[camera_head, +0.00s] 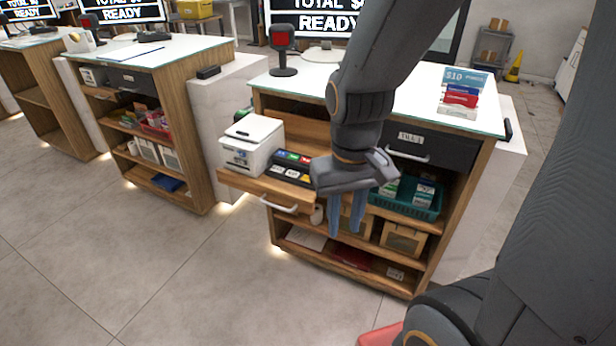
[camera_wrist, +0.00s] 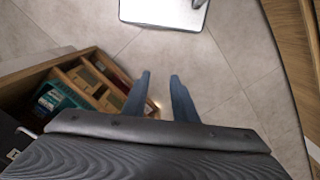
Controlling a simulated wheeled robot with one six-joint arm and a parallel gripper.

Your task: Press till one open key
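A dark key block (camera_head: 292,168) with small coloured and white keys sits on a pulled-out wooden shelf (camera_head: 268,186) at the middle counter; the key labels are too small to read. A dark drawer labelled TILL 1 (camera_head: 428,146) is shut under the counter top, right of my wrist. My gripper (camera_head: 346,232) hangs in front of the counter, right of the key block and apart from it, partly covering its right end. In the wrist view my gripper (camera_wrist: 160,75) points down over the floor, its two blue fingers apart with nothing between them.
A white printer (camera_head: 252,145) stands beside the key block on the shelf. A teal basket (camera_head: 415,203) with boxes is under the drawer. A red-faced scanner (camera_head: 283,45) stands on the counter top. The floor (camera_head: 190,270) in front is clear.

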